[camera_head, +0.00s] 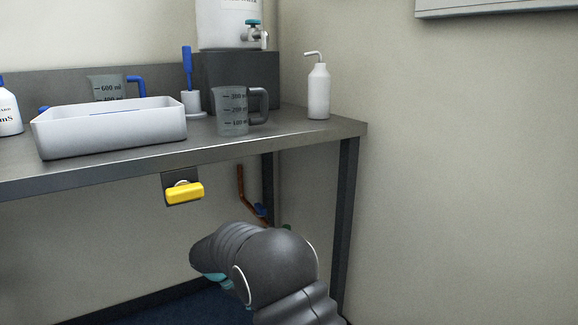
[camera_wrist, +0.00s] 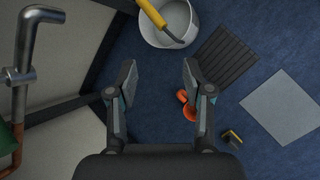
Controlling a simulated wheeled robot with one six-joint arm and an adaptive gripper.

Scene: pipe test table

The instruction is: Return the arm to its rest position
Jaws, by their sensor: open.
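My gripper (camera_wrist: 158,80) shows in the wrist view with its two fingers spread apart and nothing between them. It is open and points down over the blue floor. In the head view my dark grey arm (camera_head: 265,262) is low in front of the table, and the gripper itself is hidden there.
The metal table (camera_head: 340,125) bears a white tray (camera_head: 110,132), a measuring jug (camera_head: 232,112) and a wash bottle (camera_head: 318,92). A yellow handle (camera_head: 185,193) is on the table's front. A pipe (camera_wrist: 22,60) is left of my gripper. A bucket (camera_wrist: 150,32) and an orange object (camera_wrist: 189,112) are on the floor.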

